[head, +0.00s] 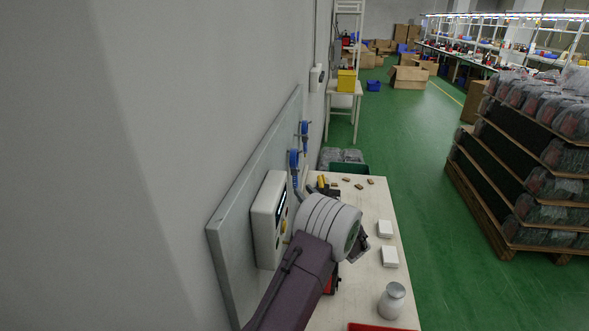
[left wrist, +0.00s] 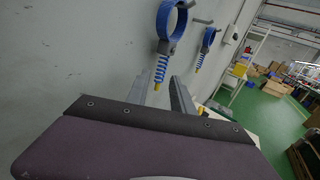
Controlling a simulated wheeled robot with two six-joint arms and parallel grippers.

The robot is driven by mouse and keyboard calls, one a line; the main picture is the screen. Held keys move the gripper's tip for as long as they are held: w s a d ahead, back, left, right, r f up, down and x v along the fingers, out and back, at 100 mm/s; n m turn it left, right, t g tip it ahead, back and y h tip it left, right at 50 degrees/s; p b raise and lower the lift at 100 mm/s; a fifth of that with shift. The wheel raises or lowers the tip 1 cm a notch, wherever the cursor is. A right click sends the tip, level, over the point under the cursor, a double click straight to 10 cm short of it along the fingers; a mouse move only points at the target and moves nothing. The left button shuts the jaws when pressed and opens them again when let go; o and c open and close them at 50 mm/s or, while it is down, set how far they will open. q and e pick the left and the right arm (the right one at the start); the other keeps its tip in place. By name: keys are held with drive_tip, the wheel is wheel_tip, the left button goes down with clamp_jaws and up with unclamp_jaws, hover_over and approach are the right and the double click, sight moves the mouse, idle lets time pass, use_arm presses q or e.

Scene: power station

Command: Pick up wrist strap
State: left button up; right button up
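Two blue wrist straps hang from hooks on the grey wall panel. The nearer wrist strap (head: 294,160) has a round band and a coiled blue cord, and it also shows large at the top of the left wrist view (left wrist: 162,22). The farther wrist strap (head: 304,131) hangs beyond it and shows to its right in the left wrist view (left wrist: 207,40). My left gripper (left wrist: 160,82) is open and empty, its fingers apart below the nearer strap's cord. In the head view my left arm hides most of the gripper. My right gripper is in neither view.
A white control box (head: 268,222) is mounted on the panel (head: 228,225). The bench (head: 360,215) below holds white boxes (head: 388,256), a silver jar (head: 391,300) and small parts. A loaded rack (head: 530,175) stands right, with open green floor (head: 430,200) between.

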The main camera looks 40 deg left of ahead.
sight(296, 181)
use_arm(q)
drive_tip(key=p+x, duration=0.2)
drive_tip(key=x, duration=0.2)
drive_tip(key=shift+w+a+r, duration=0.15)
drive_tip(key=shift+w+a, duration=0.05)
drive_tip(key=shift+w, duration=0.05)
drive_tip(key=shift+w+a+f, duration=0.2)
drive_tip(key=shift+w+a, duration=0.05)
drive_tip(key=shift+a, duration=0.15)
drive_tip(key=shift+d+r, duration=0.1)
clamp_jaws()
drive_tip(key=w+d+r+b, duration=0.1)
drive_tip(key=w+d, duration=0.3)
drive_tip(key=d, duration=0.4)
drive_tip(key=w+d+r+b, duration=0.2)
drive_tip(key=w+d+b, duration=0.1)
drive_tip(key=d, duration=0.4)
drive_tip(key=shift+w+d+r, duration=0.2)
drive_tip(key=shift+w+d, duration=0.15)
drive_tip(key=shift+w, duration=0.45)
